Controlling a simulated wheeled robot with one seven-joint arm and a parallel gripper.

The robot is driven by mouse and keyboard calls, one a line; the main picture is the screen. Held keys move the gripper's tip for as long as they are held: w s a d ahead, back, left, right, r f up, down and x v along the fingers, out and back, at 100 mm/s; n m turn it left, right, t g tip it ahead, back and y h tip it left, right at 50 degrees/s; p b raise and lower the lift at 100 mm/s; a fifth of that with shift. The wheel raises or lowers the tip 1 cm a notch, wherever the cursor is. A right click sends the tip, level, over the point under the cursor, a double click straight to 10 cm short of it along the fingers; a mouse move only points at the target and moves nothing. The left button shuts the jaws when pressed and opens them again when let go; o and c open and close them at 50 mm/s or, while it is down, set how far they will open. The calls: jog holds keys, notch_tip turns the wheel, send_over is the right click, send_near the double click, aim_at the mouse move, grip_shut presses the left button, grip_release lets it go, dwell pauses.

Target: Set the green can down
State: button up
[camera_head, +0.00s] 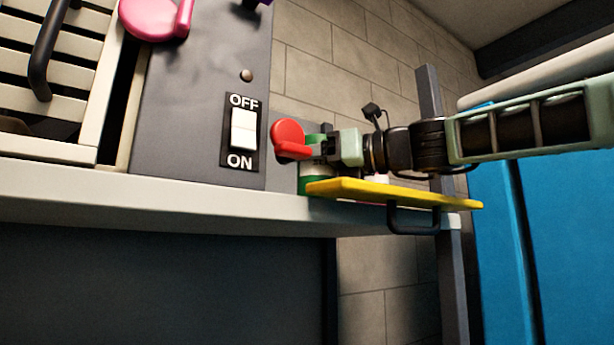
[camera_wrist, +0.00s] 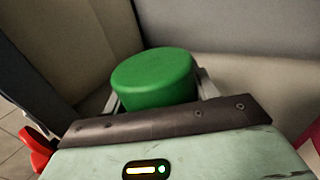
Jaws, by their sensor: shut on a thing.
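The green can (camera_head: 311,180) shows partly in the head view, at the right end of the pale counter, with a pale band around it. My gripper (camera_head: 320,150) reaches in from the right and is shut on the can. In the wrist view the can's round green top (camera_wrist: 155,75) sits between my two fingers (camera_wrist: 158,95). The can's lower edge is partly behind a yellow board, and I cannot tell whether it touches the counter.
The yellow board (camera_head: 390,193) with a dark handle lies just in front of my gripper. A red rounded part (camera_head: 288,136) is close to my gripper's left. A grey panel with an OFF/ON switch (camera_head: 243,130) stands left. The pale counter (camera_head: 150,205) runs along below it.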

jog(key=shift+f, duration=0.7)
jog(key=o, duration=1.2)
jog(key=shift+f, duration=0.15)
jog(key=shift+c, duration=0.2)
jog(key=b+v, duration=0.6)
jog(key=v, duration=0.5)
jog(key=shift+f+b, duration=0.1)
jog(key=shift+b, duration=0.25)
jog(key=shift+s+d, duration=0.2)
jog(key=shift+d, duration=0.3)
jog(key=shift+r, duration=0.2)
